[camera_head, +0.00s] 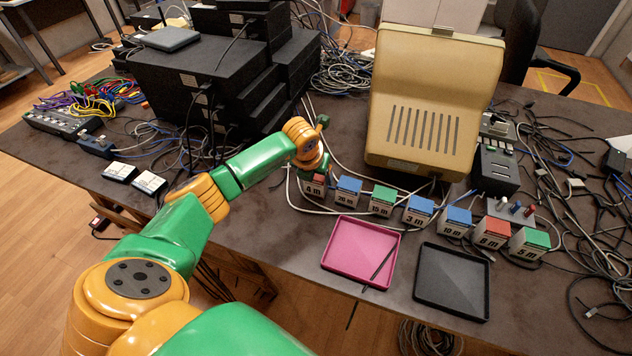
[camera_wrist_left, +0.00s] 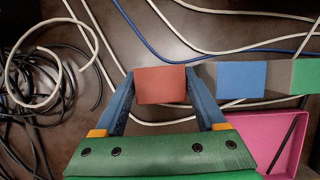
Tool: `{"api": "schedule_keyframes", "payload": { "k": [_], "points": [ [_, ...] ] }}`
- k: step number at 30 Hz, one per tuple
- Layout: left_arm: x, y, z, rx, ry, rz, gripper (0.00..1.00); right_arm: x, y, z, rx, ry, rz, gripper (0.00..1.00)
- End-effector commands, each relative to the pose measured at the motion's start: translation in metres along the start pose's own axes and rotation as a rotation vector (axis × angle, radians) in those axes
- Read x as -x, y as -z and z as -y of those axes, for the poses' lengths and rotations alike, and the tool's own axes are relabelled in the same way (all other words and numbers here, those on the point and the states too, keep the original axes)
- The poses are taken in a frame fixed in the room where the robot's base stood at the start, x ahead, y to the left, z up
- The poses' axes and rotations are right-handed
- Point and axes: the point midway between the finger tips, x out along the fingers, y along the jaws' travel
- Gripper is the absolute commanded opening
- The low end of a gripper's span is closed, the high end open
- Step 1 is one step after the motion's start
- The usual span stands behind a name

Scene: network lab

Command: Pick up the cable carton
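A row of small cable cartons with coloured tops stands on the table. The one at the left end, marked 4 m, has a red top (camera_head: 318,179) and is partly hidden by my left gripper (camera_head: 312,172). In the left wrist view the red-topped carton (camera_wrist_left: 160,85) sits between the two fingers of my left gripper (camera_wrist_left: 160,90). The fingertips are very close to its sides; whether they press on it I cannot tell. The blue-topped 20 m carton (camera_head: 348,190) stands just to its right, also seen in the left wrist view (camera_wrist_left: 241,80). My right gripper is not in view.
Green (camera_head: 382,199), blue (camera_head: 418,210) and red-topped (camera_head: 491,232) cartons continue rightward. A pink tray (camera_head: 335,270) and a black tray (camera_head: 430,300) lie in front. Black equipment boxes (camera_head: 215,80) and a beige device (camera_head: 434,100) stand behind. Loose cables run around the carton.

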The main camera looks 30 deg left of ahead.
Motion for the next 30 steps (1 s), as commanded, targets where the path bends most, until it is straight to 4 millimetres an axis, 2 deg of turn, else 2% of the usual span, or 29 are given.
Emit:
{"api": "schedule_keyframes", "payload": {
  "k": [1,6,7,14,18,20,23,26,27,30],
  "points": [
    [0.0,0.0,0.0,0.0,0.0,0.0,0.57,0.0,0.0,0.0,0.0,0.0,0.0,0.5],
    [0.0,0.0,0.0,0.0,0.0,0.0,0.11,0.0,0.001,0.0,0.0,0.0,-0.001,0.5],
    [0.0,0.0,0.0,0.0,0.001,0.001,0.06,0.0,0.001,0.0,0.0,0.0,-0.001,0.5],
    [0.001,-0.001,0.0,0.0,0.001,0.001,0.06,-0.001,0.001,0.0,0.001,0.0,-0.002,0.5],
    [0.014,-0.007,0.0,0.0,0.001,0.005,0.06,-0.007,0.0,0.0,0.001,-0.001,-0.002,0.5],
    [0.026,-0.013,0.0,0.0,0.001,0.009,0.06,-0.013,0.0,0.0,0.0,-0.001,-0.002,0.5],
    [0.058,-0.004,-0.007,-0.004,-0.002,0.007,0.06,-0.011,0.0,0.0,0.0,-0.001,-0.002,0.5],
    [0.093,0.007,-0.014,-0.002,-0.002,0.009,0.06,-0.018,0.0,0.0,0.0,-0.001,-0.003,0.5],
    [0.105,0.013,-0.018,-0.002,-0.005,0.008,0.06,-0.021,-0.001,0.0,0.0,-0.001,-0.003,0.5],
    [0.126,0.038,-0.027,0.0,-0.007,0.005,0.06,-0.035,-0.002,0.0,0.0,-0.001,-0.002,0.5]
  ]
}}
